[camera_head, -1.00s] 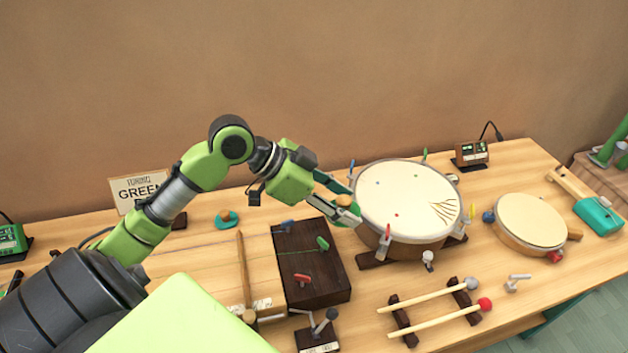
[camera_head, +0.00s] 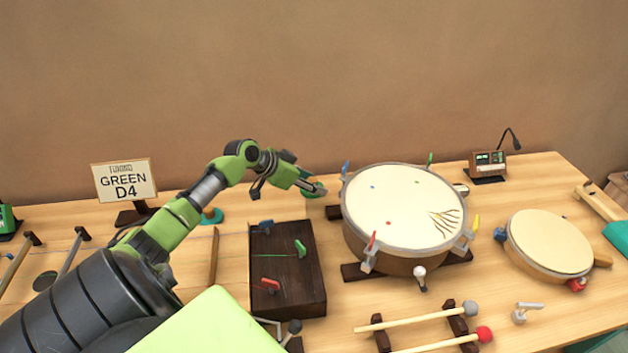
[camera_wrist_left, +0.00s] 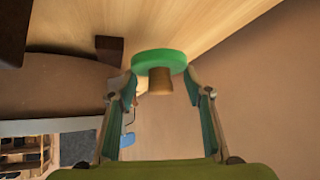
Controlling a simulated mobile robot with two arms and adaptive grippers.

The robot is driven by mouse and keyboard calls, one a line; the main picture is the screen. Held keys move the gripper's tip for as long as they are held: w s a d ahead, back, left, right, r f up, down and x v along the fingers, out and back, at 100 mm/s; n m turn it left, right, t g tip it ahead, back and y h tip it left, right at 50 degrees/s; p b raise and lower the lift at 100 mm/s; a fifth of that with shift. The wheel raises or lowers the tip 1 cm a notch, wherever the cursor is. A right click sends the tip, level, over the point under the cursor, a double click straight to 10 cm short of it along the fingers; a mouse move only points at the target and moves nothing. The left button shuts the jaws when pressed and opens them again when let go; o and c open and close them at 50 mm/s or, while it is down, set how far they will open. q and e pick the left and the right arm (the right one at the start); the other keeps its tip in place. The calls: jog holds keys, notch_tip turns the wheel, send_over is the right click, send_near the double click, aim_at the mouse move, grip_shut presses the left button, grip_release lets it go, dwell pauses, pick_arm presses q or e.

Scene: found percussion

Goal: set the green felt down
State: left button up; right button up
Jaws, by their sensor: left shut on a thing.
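My left gripper (camera_head: 316,188) is shut on the green felt (camera_wrist_left: 150,61), a round green disc with a short wooden knob (camera_wrist_left: 160,82). In the left wrist view the knob sits between the fingertips and the disc lies just beyond them, against the wood table top. In the head view the gripper is behind the dark wooden block and left of the big drum (camera_head: 405,210), low near the back of the table; the felt is mostly hidden there. Whether the felt touches the table I cannot tell. My right gripper is not in view.
The dark block (camera_head: 285,285) with coloured pegs stands in front of the gripper. A sign (camera_head: 125,181) reading GREEN D4 and a teal piece (camera_head: 211,217) are at the left. A smaller drum (camera_head: 549,243) and mallets (camera_head: 410,319) are at the right.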

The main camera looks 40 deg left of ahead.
aim_at(313, 203)
pick_arm(q)
jog(key=shift+f, duration=2.3)
jog(key=shift+d+f, duration=0.1)
jog(key=shift+f, duration=0.1)
jog(key=o, duration=1.1)
jog(key=shift+c, duration=0.2)
jog(key=shift+r, duration=0.1)
jog(key=shift+r, duration=0.15)
jog(key=v, duration=1.2)
